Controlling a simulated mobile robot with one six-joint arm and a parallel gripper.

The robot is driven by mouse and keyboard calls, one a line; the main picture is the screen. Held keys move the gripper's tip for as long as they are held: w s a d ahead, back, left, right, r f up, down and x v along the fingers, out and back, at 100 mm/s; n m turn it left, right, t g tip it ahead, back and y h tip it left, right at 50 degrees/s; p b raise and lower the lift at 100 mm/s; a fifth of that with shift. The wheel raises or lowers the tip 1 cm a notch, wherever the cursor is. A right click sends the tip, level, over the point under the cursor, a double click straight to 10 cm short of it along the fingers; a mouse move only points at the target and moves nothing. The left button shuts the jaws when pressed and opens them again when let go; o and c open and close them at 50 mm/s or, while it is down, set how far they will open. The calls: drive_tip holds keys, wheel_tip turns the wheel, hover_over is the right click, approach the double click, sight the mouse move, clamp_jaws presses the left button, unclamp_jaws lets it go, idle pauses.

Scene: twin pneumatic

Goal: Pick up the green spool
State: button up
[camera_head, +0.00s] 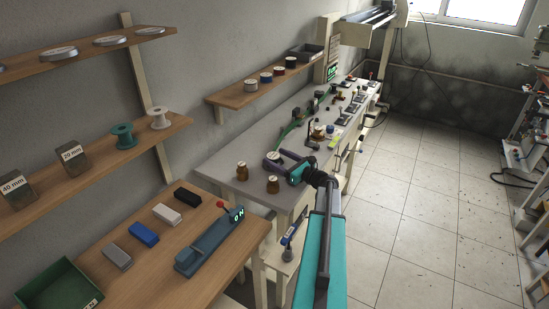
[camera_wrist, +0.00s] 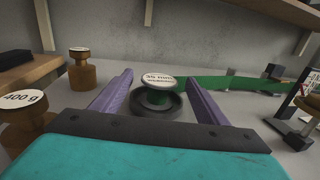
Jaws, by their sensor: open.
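A green spool (camera_head: 123,135) stands upright on the lower wall shelf at the left in the head view, beside a pale spool. My gripper (camera_head: 276,159) is far to its right, low over the grey workbench. In the wrist view my gripper (camera_wrist: 160,80) is open, its two purple fingers spread. Between and just beyond them stands a round piece (camera_wrist: 158,94) with a white labelled top, a green middle and a wide dark base. The fingers do not visibly touch it. I cannot tell whether this piece is a spool.
Brown weights (camera_head: 242,171) stand near my gripper; one marked 400 g (camera_wrist: 22,118) is close on the left in the wrist view. A green strip (camera_wrist: 225,84) lies behind the round piece. Tools crowd the bench farther back. The tiled floor (camera_head: 420,190) at right is clear.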

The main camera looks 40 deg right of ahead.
idle(0.4)
drive_tip(key=c, duration=1.2)
drive_tip(key=shift+r, duration=0.15)
drive_tip(key=shift+r+b, duration=0.6)
drive_tip(key=shift+r, duration=0.5)
drive_tip(key=s+d+r+b, duration=0.1)
drive_tip(key=s+d, duration=0.1)
drive_tip(key=s, duration=0.2)
drive_tip(key=s+d+b, duration=0.1)
drive_tip(key=s+d, duration=0.1)
drive_tip(key=s, duration=0.3)
drive_tip(key=s+d+r+b, duration=0.1)
drive_tip(key=s+d+b, duration=0.1)
drive_tip(key=s, duration=0.3)
drive_tip(key=shift+s+d+r, duration=0.2)
drive_tip(key=shift+d+r, duration=0.1)
drive_tip(key=shift+d, duration=0.25)
